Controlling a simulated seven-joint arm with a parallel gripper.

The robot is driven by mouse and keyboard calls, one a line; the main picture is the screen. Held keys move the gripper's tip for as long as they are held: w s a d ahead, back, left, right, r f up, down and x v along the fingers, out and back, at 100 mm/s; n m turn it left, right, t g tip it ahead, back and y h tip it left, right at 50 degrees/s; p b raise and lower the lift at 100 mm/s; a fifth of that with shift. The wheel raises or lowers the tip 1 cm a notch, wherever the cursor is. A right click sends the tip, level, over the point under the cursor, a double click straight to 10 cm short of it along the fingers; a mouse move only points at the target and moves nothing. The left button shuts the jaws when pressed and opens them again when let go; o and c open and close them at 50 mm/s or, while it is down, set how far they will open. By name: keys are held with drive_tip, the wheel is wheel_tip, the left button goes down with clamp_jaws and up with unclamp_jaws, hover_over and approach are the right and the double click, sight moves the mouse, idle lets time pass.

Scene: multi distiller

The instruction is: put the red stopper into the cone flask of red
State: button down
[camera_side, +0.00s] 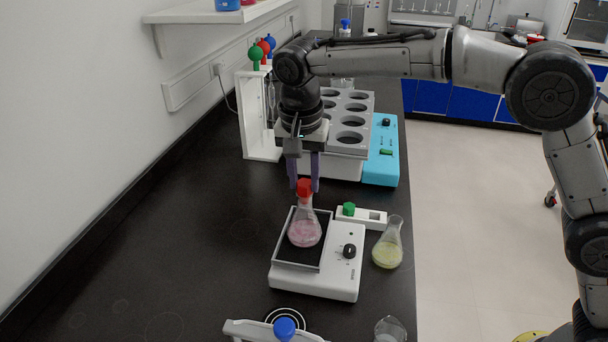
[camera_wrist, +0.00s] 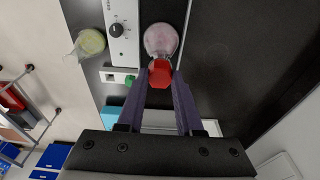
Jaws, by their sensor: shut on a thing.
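The cone flask of red (camera_side: 305,233) holds pinkish-red liquid and stands upright on the white hot plate or stirrer (camera_side: 318,285). It also shows in the wrist view (camera_wrist: 160,38). The red stopper (camera_side: 304,187) is at the flask's mouth, in line with the neck; it shows in the wrist view too (camera_wrist: 160,75). My gripper (camera_side: 305,189) points down over the flask, with a purple finger on each side of the stopper, shut on it. How deep the stopper sits in the neck I cannot tell.
A white holder (camera_side: 375,218) with a green stopper (camera_side: 348,209) and a yellow-liquid flask (camera_side: 388,247) stand close on the right. A blue stopper (camera_side: 284,327) is in front. A grey rack (camera_side: 350,106) stands behind. The bench to the left is clear.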

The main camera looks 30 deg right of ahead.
drive_tip(key=shift+c, duration=2.4)
unclamp_jaws()
drive_tip(key=shift+r, duration=0.15)
wheel_tip(320, 180, up, 13)
drive_tip(key=s+a, duration=0.1)
drive_tip(key=shift+s+a+r, duration=0.2)
drive_tip(key=shift+a, duration=0.05)
